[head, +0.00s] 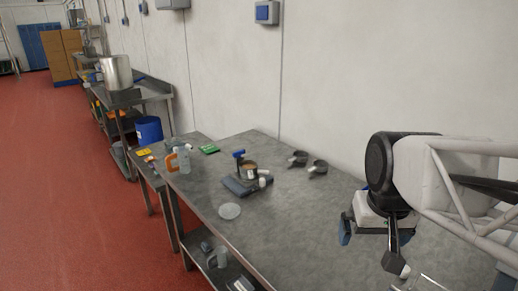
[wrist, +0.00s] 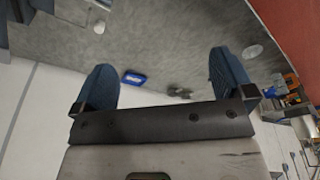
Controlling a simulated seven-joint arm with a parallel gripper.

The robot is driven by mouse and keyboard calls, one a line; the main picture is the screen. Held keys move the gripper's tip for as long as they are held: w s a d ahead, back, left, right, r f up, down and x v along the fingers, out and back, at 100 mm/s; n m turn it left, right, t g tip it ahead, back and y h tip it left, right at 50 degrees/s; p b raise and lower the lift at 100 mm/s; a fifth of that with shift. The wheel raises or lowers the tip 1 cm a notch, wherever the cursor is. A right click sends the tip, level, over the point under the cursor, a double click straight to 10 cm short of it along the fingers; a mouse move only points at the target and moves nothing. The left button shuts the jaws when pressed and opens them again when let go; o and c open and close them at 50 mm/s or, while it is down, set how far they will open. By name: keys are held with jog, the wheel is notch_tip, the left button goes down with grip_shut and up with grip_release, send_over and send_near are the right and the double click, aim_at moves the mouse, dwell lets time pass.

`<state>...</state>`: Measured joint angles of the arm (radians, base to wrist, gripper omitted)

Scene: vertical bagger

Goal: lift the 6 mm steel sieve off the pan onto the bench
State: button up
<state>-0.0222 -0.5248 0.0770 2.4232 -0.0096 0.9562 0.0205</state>
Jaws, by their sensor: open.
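In the head view, a round steel vessel (head: 249,171) with tan content stands on a dark blue-grey base on the bench (head: 285,210). It may be the sieve on its pan, but I cannot tell the two apart at this size. My gripper (head: 375,236) is at the right, above the bench and well apart from the vessel. In the wrist view, my gripper (wrist: 163,78) has its two blue fingers wide apart with nothing between them in its grasp. I cannot make out the vessel in the wrist view.
Bench surface between disc and arm is clear.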

jog(key=w+a+r, duration=0.2)
jog(key=w, duration=0.6)
jog(key=w+a+r, duration=0.2)
jog(key=w, duration=0.6)
jog(key=n+g, duration=0.2)
jog(key=n, duration=0.1)
send_over(249, 166)
jog(key=s, duration=0.3)
notch_tip(249, 166, down, 18)
jog(key=shift+s+d+f, duration=0.1)
jog(key=shift+f, duration=0.15)
jog(key=shift+f, duration=0.2)
jog(key=shift+f, duration=3.7)
